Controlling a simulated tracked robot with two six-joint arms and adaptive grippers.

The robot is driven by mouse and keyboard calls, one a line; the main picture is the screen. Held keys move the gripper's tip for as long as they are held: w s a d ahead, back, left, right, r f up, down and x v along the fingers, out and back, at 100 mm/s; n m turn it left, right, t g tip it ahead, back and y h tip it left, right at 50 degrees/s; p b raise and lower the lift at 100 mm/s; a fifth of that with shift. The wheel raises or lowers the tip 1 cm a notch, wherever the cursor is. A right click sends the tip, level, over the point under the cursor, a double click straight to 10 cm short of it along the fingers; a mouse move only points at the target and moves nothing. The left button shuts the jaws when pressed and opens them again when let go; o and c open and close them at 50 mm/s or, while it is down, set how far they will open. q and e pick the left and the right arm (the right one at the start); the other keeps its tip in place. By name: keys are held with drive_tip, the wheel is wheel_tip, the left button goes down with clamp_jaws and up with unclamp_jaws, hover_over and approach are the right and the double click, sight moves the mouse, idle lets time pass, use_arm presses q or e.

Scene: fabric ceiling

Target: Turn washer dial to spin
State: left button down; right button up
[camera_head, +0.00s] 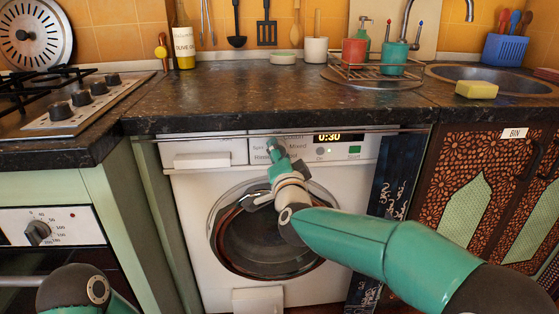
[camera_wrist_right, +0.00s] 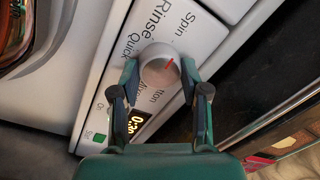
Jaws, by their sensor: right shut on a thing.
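The washer (camera_head: 190,200) stands under the counter with its round door closed. Its white dial (camera_wrist_right: 159,70) sits on the control panel. A red mark on the dial points up and right in the right wrist view, roughly towards the Spin label (camera_wrist_right: 184,20); I cannot tell if it lines up exactly. Labels Rinse and Quick lie to the left of Spin. My right gripper (camera_head: 274,150) is shut on the dial, one finger on each side, as the right wrist view (camera_wrist_right: 159,78) shows. In the head view the gripper hides the dial. My left gripper is out of view.
A detergent drawer (camera_head: 202,161) is left of the dial; a lit display (camera_head: 327,137) reads 0:30. The dark counter (camera_head: 250,95) edge overhangs the panel. The oven (camera_head: 45,226) is left, a dark towel (camera_head: 397,185) and patterned cabinet (camera_head: 480,180) right.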

drive_tip(key=shift+d+f, duration=0.1)
drive_tip(key=shift+d, duration=0.05)
drive_tip(key=o, duration=1.2)
drive_tip(key=shift+w, duration=0.1)
drive_tip(key=shift+c, duration=0.2)
drive_tip(key=v, duration=1.2)
